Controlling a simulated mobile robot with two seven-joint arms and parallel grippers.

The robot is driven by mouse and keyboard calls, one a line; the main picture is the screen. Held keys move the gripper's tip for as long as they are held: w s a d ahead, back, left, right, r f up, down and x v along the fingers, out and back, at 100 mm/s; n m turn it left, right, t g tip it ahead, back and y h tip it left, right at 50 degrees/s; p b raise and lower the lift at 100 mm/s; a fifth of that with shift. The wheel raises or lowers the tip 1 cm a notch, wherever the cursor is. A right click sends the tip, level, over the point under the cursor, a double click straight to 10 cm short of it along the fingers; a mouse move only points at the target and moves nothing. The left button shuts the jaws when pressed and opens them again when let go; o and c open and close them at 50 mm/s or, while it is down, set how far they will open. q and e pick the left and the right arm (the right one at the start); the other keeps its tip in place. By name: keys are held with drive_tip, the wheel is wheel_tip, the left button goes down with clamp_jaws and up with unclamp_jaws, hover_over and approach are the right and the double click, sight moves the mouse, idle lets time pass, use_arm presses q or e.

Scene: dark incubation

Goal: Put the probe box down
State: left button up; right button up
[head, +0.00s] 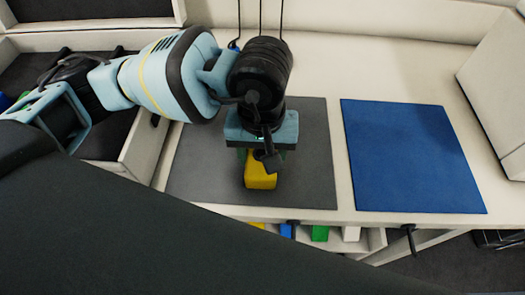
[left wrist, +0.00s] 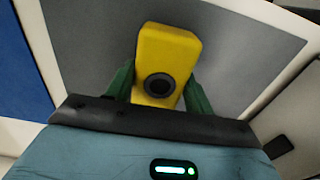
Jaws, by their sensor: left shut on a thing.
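The probe box is a yellow block (head: 261,171) under my left gripper, over the grey mat (head: 195,165) in the head view. In the left wrist view the yellow box (left wrist: 168,52) has a round dark spot on its face and sits between two green fingers. My left gripper (left wrist: 158,92) is shut on it. I cannot tell whether the box touches the mat. The gripper body hides the box's upper part in the head view. My right gripper is not in view.
A blue mat (head: 412,155) lies clear to the right on the white counter (head: 345,75). A white box-like unit (head: 497,85) stands at the far right. An open drawer (head: 140,145) is at the left. Below the counter's front edge, a shelf holds coloured blocks (head: 320,233).

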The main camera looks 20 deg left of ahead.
sight(262, 154)
use_arm(q)
drive_tip(key=o, duration=1.3)
drive_tip(key=shift+f, duration=0.1)
drive_tip(key=shift+c, duration=0.2)
wheel_tip(262, 154, up, 12)
